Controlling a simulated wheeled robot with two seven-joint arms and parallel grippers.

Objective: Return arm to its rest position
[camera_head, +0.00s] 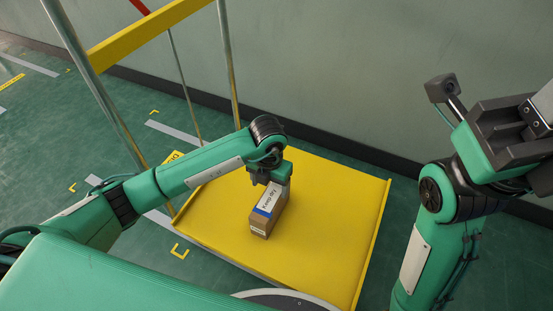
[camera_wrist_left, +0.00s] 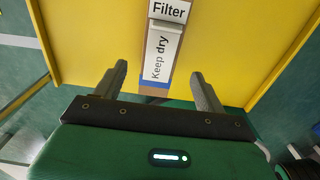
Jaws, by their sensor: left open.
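My left gripper (camera_head: 268,180) is over the yellow platform, close to the top of a brown cardboard box (camera_head: 259,226). The box stands on the platform and has a white "Keep dry" label with a blue band. In the left wrist view, my left gripper (camera_wrist_left: 160,72) is open. The box (camera_wrist_left: 157,76) shows between its two fingers with a gap on each side, and a "Filter" label also shows. I cannot tell how far the fingertips are from the box. My right arm is raised at the right, its gripper (camera_head: 505,140) only partly clear.
The yellow platform (camera_head: 325,215) has a raised right edge and is otherwise bare. Metal posts (camera_head: 95,80) and a yellow crossbar (camera_head: 145,35) stand at its left. A grey-green wall (camera_head: 330,70) rises behind. Green floor with markings lies at the left.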

